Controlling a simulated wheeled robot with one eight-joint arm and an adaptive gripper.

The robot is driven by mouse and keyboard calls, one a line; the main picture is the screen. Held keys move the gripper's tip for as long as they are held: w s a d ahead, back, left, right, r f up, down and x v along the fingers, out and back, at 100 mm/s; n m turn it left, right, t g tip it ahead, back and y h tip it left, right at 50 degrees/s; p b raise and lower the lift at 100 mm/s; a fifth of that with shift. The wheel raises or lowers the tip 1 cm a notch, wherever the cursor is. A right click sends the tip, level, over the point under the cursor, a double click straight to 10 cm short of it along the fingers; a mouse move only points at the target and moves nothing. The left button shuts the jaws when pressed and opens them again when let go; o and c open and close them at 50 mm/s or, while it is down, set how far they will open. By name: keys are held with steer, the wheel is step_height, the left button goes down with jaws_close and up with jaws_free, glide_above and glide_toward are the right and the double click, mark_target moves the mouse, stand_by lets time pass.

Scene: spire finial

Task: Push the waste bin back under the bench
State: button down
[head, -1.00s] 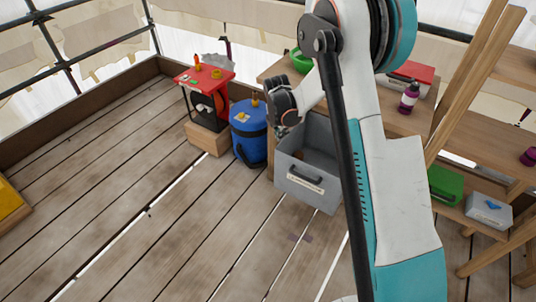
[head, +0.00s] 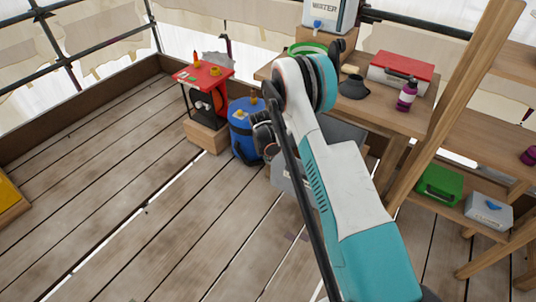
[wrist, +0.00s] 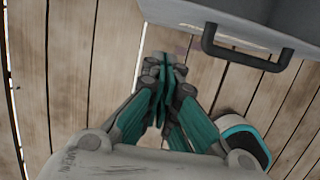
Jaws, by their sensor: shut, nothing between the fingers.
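The waste bin is a grey open box (head: 283,180) in front of the wooden bench (head: 378,118), its front standing out on the deck. My arm hides most of it in the head view. In the wrist view, its grey front wall (wrist: 215,14) and dark handle (wrist: 245,55) show at the upper right. My gripper (wrist: 165,62) is shut and empty, with its teal fingers over the planks to the left of the handle and apart from it. In the head view, its fingertips are hidden by my arm.
A blue barrel (head: 243,146) and a red-topped stand (head: 206,77) are left of the bin. A green case (head: 440,184) and a grey box (head: 488,209) lie on a low shelf at the right.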

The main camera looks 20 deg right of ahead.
steer(key=shift+w+d+f+b, duration=0.5)
steer(key=shift+w+d, duration=0.2)
steer(key=shift+d, duration=0.2)
steer(key=shift+w+d+f+b, duration=0.5)
steer(key=shift+w+d, duration=0.15)
steer(key=shift+d, duration=0.2)
steer(key=shift+d, duration=0.1)
